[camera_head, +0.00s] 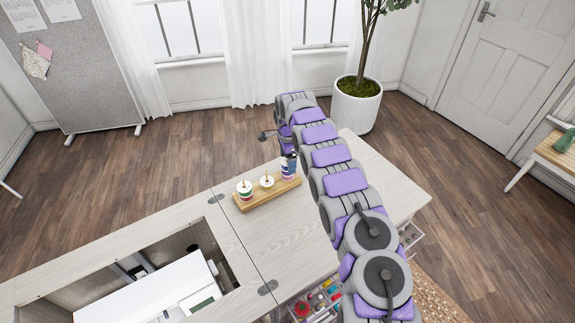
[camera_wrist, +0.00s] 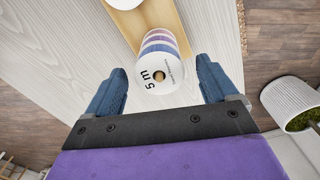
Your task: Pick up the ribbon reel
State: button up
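The ribbon reel (camera_wrist: 158,70) has a white face printed "5 m", a dark centre hole, and purple, pink and blue bands behind. In the wrist view it sits between the two blue fingers of my gripper (camera_wrist: 160,66), which is open with a gap on each side. In the head view the banded reel (camera_head: 289,171) stands at the right end of a wooden tray (camera_head: 270,199), with my gripper (camera_head: 290,157) at it from above. My arm hides part of that area. The tray also shows in the wrist view (camera_wrist: 178,22).
Two other spools, a left one (camera_head: 244,189) and a middle one (camera_head: 267,181), stand on the tray. The cabinet top (camera_head: 285,233) is clear around it. An opening with a white sewing machine (camera_head: 165,290) is at lower left. A potted plant (camera_head: 356,105) stands behind.

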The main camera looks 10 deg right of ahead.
jog(key=c, duration=1.1)
notch_tip(320, 180, up, 10)
jog(key=p, duration=0.2)
jog(key=shift+p, duration=0.3)
jog(key=shift+a, duration=0.1)
